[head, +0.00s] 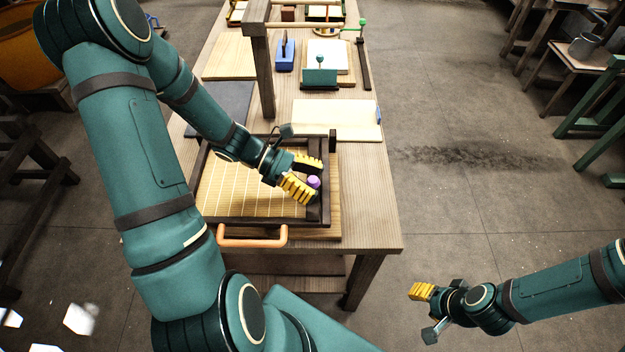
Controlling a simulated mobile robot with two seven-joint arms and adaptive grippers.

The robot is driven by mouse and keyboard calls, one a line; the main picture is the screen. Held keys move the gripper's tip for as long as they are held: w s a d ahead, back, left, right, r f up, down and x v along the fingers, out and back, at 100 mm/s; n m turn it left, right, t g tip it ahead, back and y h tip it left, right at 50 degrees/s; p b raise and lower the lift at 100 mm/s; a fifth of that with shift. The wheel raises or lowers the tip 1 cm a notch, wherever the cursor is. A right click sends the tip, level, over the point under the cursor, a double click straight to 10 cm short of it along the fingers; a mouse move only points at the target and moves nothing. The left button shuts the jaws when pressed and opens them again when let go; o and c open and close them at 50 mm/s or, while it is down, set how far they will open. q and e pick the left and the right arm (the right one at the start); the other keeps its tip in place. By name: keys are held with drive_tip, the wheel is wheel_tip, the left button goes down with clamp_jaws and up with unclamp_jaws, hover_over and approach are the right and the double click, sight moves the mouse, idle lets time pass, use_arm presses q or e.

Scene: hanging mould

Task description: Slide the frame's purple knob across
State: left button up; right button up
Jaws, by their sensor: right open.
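The small purple knob (314,182) sits on the dark right-hand bar of the wooden frame (262,222), which holds a tan gridded screen. My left gripper (316,179) reaches over the frame from the left. Its two yellow fingers are spread, with the knob between their tips; a gap shows between the knob and the upper finger. The lower finger lies close to the knob, and I cannot tell whether they touch. My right gripper (421,292) is open and empty, off the table at the lower right.
The frame lies on a long wooden table (375,220) with an orange handle (252,242) at its near side. A dark post (262,75) stands behind the frame. A pale board (335,119), a blue block (285,55) and a green-knobbed piece (320,77) lie farther back.

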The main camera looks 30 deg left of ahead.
use_arm(q)
clamp_jaws()
drive_tip(key=s+a+p, duration=0.1)
drive_tip(key=s+a, duration=0.1)
drive_tip(key=a, duration=0.1)
drive_tip(key=s+a+p, duration=0.1)
drive_tip(key=s+a, duration=0.1)
drive_tip(key=a, duration=0.1)
drive_tip(key=s+a+p, duration=0.1)
drive_tip(key=s+a, duration=0.1)
drive_tip(key=a, duration=0.2)
drive_tip(key=shift+r, duration=0.15)
drive_tip(key=s+a, duration=0.2)
drive_tip(key=a, duration=0.2)
drive_tip(key=s+a+p, duration=0.1)
drive_tip(key=s+a, duration=0.2)
drive_tip(key=a, duration=0.1)
drive_tip(key=s+a, duration=0.3)
drive_tip(key=a, duration=0.1)
drive_tip(key=shift+a+p, duration=0.35)
drive_tip(key=shift+a, duration=0.05)
drive_tip(key=shift+c, duration=1.7)
unclamp_jaws()
drive_tip(key=o, duration=0.4)
drive_tip(key=shift+s+a, duration=0.1)
drive_tip(key=shift+a, duration=0.05)
